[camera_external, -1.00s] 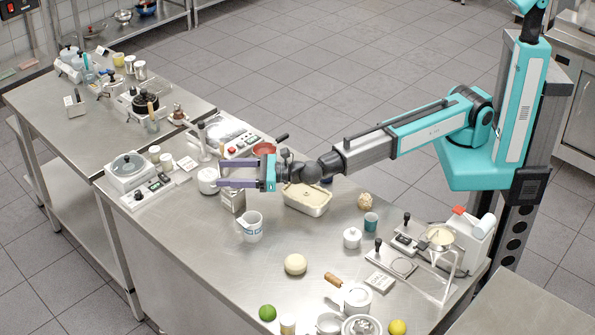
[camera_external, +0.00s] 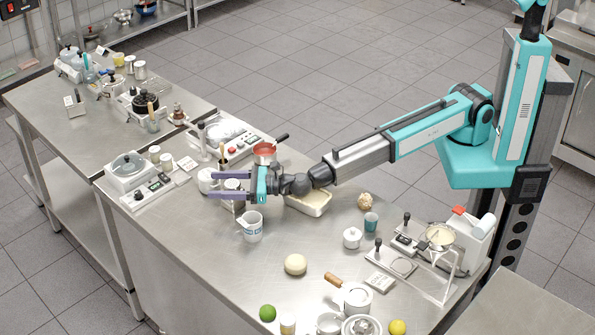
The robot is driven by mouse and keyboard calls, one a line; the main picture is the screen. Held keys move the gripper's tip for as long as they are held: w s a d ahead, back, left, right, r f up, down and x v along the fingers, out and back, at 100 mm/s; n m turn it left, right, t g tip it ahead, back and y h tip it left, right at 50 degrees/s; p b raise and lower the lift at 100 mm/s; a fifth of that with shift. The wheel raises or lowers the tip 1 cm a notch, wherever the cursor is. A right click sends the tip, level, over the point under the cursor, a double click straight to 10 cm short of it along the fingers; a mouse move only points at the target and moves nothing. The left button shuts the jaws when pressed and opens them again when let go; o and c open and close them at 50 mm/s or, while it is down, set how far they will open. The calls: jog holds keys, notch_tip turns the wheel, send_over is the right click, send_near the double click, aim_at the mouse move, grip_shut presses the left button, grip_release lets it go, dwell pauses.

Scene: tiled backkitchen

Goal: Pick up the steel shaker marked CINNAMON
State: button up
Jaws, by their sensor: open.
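My gripper (camera_external: 214,185) is over the left part of the near steel table, with its two purple fingers spread and pointing left. A small steel-grey container (camera_external: 232,184) shows between the fingers, nearer the palm; it may be the CINNAMON shaker, but no marking is readable at this size. The lower finger covers part of it. I see no finger clearly closed on it.
A white measuring jug (camera_external: 252,227) stands just in front of the gripper. A rectangular tub (camera_external: 318,204) lies under the wrist. The table's front left is clear.

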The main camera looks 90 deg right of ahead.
dwell(0.5)
jog(key=c, duration=1.3)
jog(key=shift+o, duration=0.2)
jog(key=shift+r, duration=0.15)
notch_tip(320, 180, up, 10)
